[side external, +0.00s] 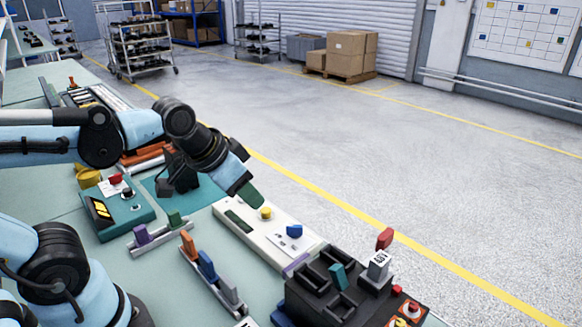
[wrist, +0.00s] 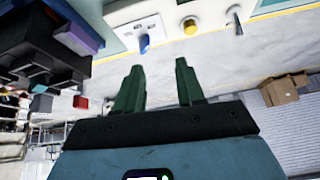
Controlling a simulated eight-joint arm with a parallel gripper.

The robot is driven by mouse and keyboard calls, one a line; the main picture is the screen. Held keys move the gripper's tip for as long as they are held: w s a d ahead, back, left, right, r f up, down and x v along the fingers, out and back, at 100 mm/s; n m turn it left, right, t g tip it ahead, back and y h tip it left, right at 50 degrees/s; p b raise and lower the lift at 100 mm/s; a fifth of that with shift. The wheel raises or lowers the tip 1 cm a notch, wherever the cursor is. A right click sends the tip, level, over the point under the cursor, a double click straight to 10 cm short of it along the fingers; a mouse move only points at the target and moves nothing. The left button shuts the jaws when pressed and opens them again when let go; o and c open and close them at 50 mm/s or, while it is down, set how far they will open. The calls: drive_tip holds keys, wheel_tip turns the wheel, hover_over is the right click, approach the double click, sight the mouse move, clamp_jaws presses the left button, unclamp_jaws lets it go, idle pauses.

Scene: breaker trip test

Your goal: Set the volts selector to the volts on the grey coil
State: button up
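A long pale panel (side external: 237,222) bears a yellow knob (side external: 265,213) and a blue knob (side external: 294,231). In the wrist view the blue knob (wrist: 145,43) sits on a white marked plate, beside the yellow knob (wrist: 190,26) and a grey toggle (wrist: 235,18). The blue knob may be the volts selector; its markings are too small to read. A grey block (side external: 379,264) with a printed white label, likely the grey coil, stands on the dark holder; its number is not clear. My gripper (side external: 251,193) is open and empty above the panel, apart from the knobs; its fingers (wrist: 158,75) show spread.
A dark slotted holder (side external: 318,292) with a teal piece (side external: 338,275) stands right of the panel. A red-topped piece (side external: 385,239) rises behind the grey block. A teal box (side external: 125,216) and racks of coloured blocks (side external: 207,265) lie left. Space above the panel's right half is free.

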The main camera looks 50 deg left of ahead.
sight(295, 226)
drive_tip(key=w+d+r+m+g, duration=0.1)
drive_tip(key=w+d+m+g, duration=0.3)
drive_tip(key=w+m+g, duration=0.35)
drive_tip(key=shift+t, duration=0.65)
drive_tip(key=f, duration=0.4)
drive_tip(key=w+f, duration=0.1)
drive_tip(key=f, duration=0.6)
drive_tip(key=shift+w+a+f, duration=0.15)
drive_tip(key=shift+a+f, duration=0.05)
drive_tip(key=shift+f, duration=0.1)
clamp_jaws()
